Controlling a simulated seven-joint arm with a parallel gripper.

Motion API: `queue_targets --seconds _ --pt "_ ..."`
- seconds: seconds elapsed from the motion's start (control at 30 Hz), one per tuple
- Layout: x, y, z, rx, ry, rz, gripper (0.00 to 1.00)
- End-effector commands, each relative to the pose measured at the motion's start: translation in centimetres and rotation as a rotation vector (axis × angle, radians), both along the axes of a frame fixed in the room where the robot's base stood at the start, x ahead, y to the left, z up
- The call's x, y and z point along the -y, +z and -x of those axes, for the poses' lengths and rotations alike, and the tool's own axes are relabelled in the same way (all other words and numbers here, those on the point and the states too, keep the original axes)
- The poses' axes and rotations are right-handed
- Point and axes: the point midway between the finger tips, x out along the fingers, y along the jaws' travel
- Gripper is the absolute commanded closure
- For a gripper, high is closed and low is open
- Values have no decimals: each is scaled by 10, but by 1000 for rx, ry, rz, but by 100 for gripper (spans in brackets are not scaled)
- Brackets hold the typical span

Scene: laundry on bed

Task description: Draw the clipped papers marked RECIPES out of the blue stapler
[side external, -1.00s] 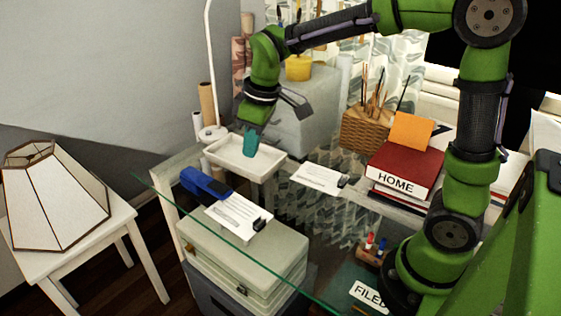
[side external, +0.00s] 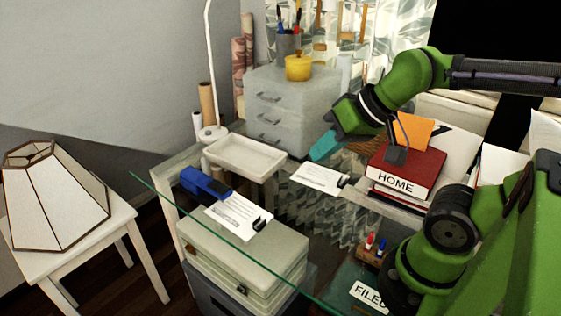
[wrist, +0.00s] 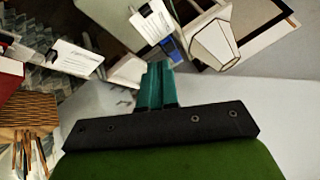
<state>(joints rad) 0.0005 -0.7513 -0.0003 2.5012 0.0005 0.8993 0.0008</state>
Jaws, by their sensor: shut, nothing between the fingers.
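The blue stapler (side external: 205,185) lies near the left edge of the glass desk. White printed papers (side external: 235,213) with a black clip (side external: 259,224) lie with one end at the stapler's mouth; I cannot read a RECIPES mark. In the wrist view, the stapler (wrist: 169,48) and papers (wrist: 150,22) show small at the top. My gripper (side external: 323,147) is over the back of the desk, right of and well away from the stapler. Its teal fingers (wrist: 157,85) are shut and empty.
A second clipped white sheet (side external: 318,180) lies mid-desk. A white tray (side external: 245,155) stands behind the stapler. The red HOME book (side external: 408,165) and mostly hidden wicker basket (side external: 365,145) are near my gripper. Grey drawers (side external: 290,105) stand behind.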

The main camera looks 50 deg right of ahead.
Motion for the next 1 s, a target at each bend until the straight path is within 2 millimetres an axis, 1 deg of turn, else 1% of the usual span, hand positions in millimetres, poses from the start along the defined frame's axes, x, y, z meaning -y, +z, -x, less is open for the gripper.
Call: queue_targets --seconds 0.1,0.17,0.2,0.27,0.3,0.37,0.4,0.43,0.53,0.67,0.77,0.83,0.93,1.0 --pt "0 0 0 0 1 1 100" --pt "-1 0 0 -2 4 0 91" --pt "-2 -2 0 -9 10 1 85" --pt "-5 -8 -2 -38 22 0 76" --pt "-7 -12 -5 -58 31 -1 69" --pt "-11 -16 -13 -98 50 1 60" --pt "-13 -19 -21 -134 51 -3 54" --pt "-15 -21 -27 -167 45 -9 50" --pt "-21 -30 -50 -292 -36 -45 50" --pt "-29 -47 -82 -460 -239 -89 50" --pt "-34 -62 -107 -573 -463 -109 50" --pt "-36 -71 -123 -628 -647 -118 50" --pt "-34 -74 -138 -655 -882 -146 50" --pt "-31 -69 -143 -652 -1008 -177 50"
